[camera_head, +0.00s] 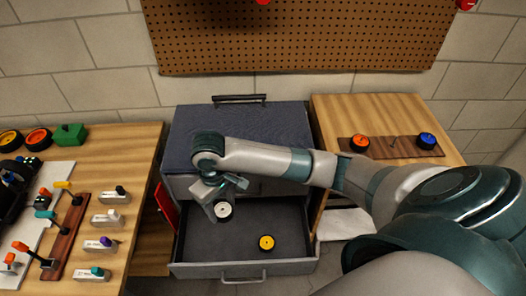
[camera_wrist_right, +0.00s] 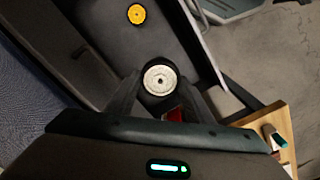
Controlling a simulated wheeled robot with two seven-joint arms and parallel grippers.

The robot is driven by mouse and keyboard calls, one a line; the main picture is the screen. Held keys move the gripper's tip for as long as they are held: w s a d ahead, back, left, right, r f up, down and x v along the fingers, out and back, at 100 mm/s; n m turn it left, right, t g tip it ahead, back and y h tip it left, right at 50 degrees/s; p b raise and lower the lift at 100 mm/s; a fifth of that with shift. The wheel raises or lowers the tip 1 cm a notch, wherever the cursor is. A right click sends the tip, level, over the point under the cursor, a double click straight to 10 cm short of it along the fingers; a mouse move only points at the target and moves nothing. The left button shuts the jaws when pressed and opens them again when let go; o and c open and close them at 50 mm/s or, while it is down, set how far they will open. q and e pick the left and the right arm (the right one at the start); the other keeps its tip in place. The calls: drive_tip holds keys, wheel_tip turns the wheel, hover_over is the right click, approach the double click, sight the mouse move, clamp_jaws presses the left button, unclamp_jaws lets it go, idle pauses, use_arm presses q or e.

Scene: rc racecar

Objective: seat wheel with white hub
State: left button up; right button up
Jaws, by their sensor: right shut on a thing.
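The wheel with white hub (camera_head: 223,210) is a small black wheel held above the open drawer, its hub facing outward. It also shows in the right wrist view (camera_wrist_right: 160,79), between the two fingers. My right gripper (camera_head: 221,199) is shut on it, with the fingers at its sides. A brown wooden board (camera_head: 377,152) on the right-hand table has an orange-hub wheel (camera_head: 360,143), a thin post (camera_head: 393,142) and a blue-hub wheel (camera_head: 427,140). A dark car body (camera_head: 12,195) is partly visible at the far left. My left gripper is out of view.
The open grey drawer (camera_head: 205,246) holds a yellow-hub wheel (camera_head: 266,243). The cabinet top (camera_head: 225,122) is clear. The left bench (camera_head: 138,165) carries labelled holders, tools, two larger wheels (camera_head: 38,138) and a green block (camera_head: 68,134). A pegboard (camera_head: 300,35) hangs behind.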

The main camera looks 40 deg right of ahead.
drive_tip(key=shift+m, duration=0.4)
drive_tip(key=r, duration=0.8)
drive_tip(key=shift+w+a+r, duration=0.1)
drive_tip(key=shift+w+a, duration=0.15)
wheel_tip(320, 180, up, 8)
drive_tip(key=m, duration=0.2)
hover_over(219, 208)
drive_tip(key=s+d, duration=0.2)
drive_tip(key=s, duration=0.1)
drive_tip(key=shift+s+d+r, duration=0.3)
drive_tip(key=shift+s+r, duration=0.15)
drive_tip(key=shift+r, duration=0.15)
drive_tip(key=shift+d, duration=0.1)
